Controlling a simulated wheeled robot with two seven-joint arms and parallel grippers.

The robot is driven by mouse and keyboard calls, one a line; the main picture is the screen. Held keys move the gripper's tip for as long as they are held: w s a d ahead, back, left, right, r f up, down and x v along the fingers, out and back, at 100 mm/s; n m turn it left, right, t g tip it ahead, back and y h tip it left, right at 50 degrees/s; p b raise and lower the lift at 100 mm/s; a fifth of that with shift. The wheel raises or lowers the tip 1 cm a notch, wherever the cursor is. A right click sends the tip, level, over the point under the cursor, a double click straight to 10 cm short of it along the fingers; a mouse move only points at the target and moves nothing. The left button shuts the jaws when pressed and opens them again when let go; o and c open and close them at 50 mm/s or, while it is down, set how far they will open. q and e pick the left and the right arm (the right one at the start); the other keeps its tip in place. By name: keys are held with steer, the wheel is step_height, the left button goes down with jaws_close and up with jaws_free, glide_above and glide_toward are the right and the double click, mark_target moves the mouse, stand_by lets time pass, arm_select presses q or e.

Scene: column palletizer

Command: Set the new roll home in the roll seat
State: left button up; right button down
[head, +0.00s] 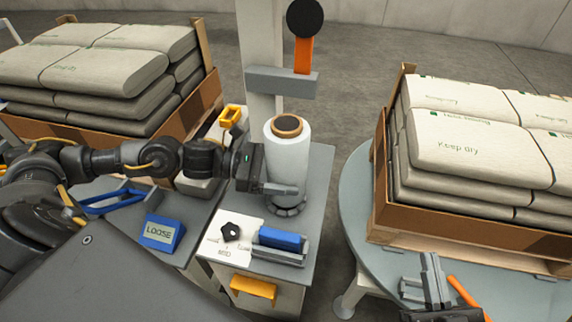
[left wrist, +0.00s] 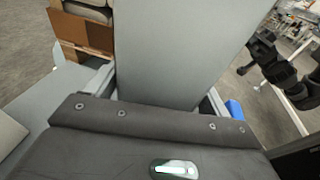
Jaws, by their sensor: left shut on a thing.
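The new roll (head: 288,160) is white with a brown core and stands upright on the grey stand. My left gripper (head: 278,188) is shut on its lower part from the left. In the left wrist view the roll (left wrist: 178,45) fills the middle, with a finger on each side. The roll seat (head: 289,208) is a dark ring at the roll's foot. The roll is over it, but I cannot tell whether its bottom is fully down in it. My right gripper (head: 432,280) is at the lower right, away from the roll; its opening is unclear.
A post (head: 262,50) with a grey bracket (head: 282,82) and orange arm (head: 303,55) rises behind the roll. A blue block (head: 281,239) in a grey holder and a black knob (head: 231,231) are in front. Stacked sacks stand left (head: 105,70) and right (head: 465,140).

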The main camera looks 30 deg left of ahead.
arm_select(q)
steer(key=shift+w+f, duration=0.1)
steer(key=shift+f, duration=0.75)
arm_select(e)
steer(key=shift+d+r+t, duration=0.2)
steer(key=shift+r+t, duration=0.1)
steer(key=shift+t, duration=0.2)
arm_select(q)
steer(key=shift+f+b, duration=0.15)
steer(key=shift+b, duration=0.15)
steer(key=o, duration=1.8)
steer(key=shift+f, duration=0.1)
arm_select(e)
steer(key=shift+d+r, duration=0.2)
steer(key=shift+r, duration=0.05)
